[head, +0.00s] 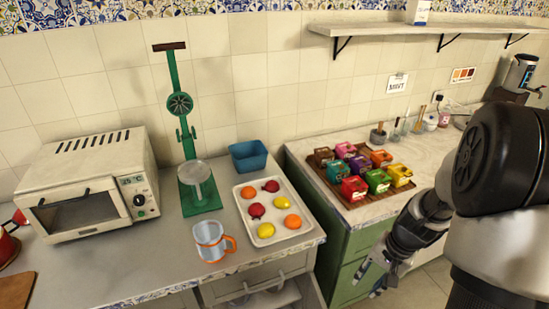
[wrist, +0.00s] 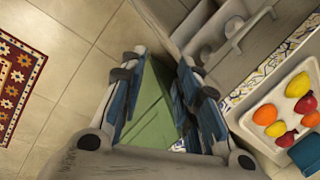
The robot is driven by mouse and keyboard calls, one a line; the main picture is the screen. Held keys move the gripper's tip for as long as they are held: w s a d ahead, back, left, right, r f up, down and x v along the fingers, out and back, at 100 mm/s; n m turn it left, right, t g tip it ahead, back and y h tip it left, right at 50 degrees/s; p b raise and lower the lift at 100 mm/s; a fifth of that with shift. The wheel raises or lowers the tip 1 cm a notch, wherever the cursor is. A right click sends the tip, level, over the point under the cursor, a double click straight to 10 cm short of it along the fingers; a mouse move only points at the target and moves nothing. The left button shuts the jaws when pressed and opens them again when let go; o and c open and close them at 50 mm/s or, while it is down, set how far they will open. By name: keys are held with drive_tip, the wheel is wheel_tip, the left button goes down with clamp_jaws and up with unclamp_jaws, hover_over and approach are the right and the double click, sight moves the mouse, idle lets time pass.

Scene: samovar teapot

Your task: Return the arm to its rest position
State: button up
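My gripper (head: 371,277) hangs at the lower right in the head view, in front of the green cabinet and beside the counter's end. In the wrist view, the two fingers of my gripper (wrist: 158,72) stand apart with nothing between them. The gripper touches nothing that I can see. My arm fills the right edge of the head view.
A tray of fruit (head: 244,200), a glass mug (head: 211,241), a green press (head: 187,130), a blue bowl (head: 248,156) and a white oven (head: 88,185) stand on the left counter. Colourful boxes (head: 378,180) sit on the right counter. Tiled floor (wrist: 80,75) lies below the gripper.

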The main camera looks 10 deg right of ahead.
drive_tip(key=s+a+r+n+t+h, duration=0.1)
drive_tip(key=s+a+r+n, duration=0.25)
drive_tip(key=a+r, duration=0.45)
drive_tip(key=s+a+r+n+t+h, duration=0.1)
drive_tip(key=s+a+r+n, duration=0.3)
drive_tip(key=r, duration=0.7)
drive_tip(key=s+a+r+n+t, duration=0.1)
drive_tip(key=s+a+r+n, duration=0.1)
drive_tip(key=s+a, duration=0.2)
drive_tip(key=shift+s+r+t, duration=0.35)
drive_tip(key=shift+s+t, duration=0.05)
drive_tip(key=shift+s, duration=0.85)
